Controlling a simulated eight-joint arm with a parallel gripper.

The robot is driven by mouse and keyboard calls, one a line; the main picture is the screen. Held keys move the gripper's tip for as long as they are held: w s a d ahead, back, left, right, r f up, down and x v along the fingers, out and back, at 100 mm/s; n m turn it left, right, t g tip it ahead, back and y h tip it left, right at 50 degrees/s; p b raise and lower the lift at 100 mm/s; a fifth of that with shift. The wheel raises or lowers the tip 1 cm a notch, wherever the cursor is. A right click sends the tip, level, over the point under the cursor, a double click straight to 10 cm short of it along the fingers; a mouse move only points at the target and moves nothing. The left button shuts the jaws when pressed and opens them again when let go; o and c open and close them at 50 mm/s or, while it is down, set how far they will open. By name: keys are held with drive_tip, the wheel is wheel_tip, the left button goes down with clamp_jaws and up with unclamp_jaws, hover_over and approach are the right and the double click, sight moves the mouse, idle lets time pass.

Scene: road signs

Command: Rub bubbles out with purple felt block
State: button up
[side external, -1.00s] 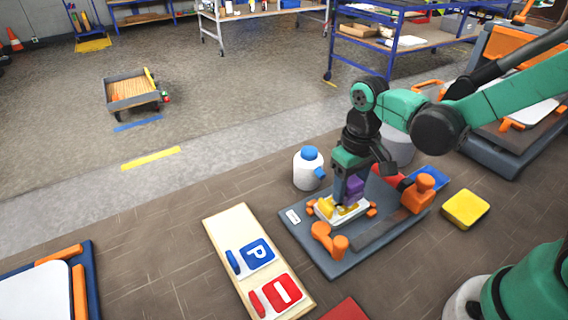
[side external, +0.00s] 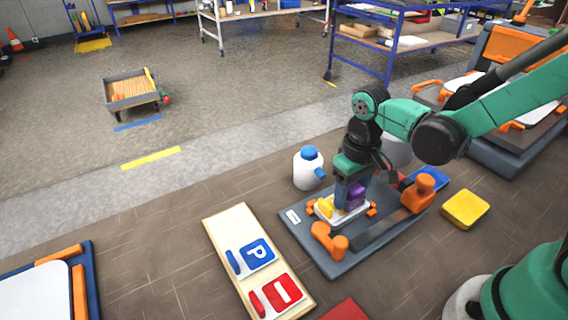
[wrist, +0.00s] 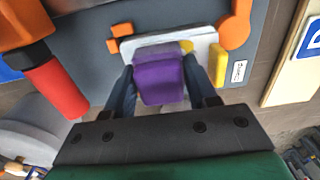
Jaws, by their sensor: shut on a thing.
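The purple felt block (wrist: 160,80) is between the fingers of my gripper (wrist: 165,92), which is shut on it. In the side external view my gripper (side external: 350,195) points down with the purple block (side external: 356,195) at its tip, over a white sign plate (side external: 340,212) with a yellow symbol (side external: 325,207). The plate is held by orange clamps (side external: 371,209) on a grey board (side external: 305,243). In the wrist view the block covers much of the plate (wrist: 200,45). I cannot tell whether the block touches the plate. No bubbles can be made out.
An orange handle (side external: 424,190) and an orange roller-like part (side external: 328,240) stand on the board. A white bottle with a blue cap (side external: 308,170) stands behind. A wooden board with P and red signs (side external: 240,235) lies left; a yellow pad (side external: 465,209) lies right.

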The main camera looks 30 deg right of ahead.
drive_tip(key=shift+s, duration=0.2)
drive_tip(key=shift+w, duration=0.75)
drive_tip(key=shift+s, duration=0.6)
drive_tip(key=shift+w+f, duration=0.15)
drive_tip(key=shift+c, duration=0.5)
drive_tip(key=shift+r, duration=2.55)
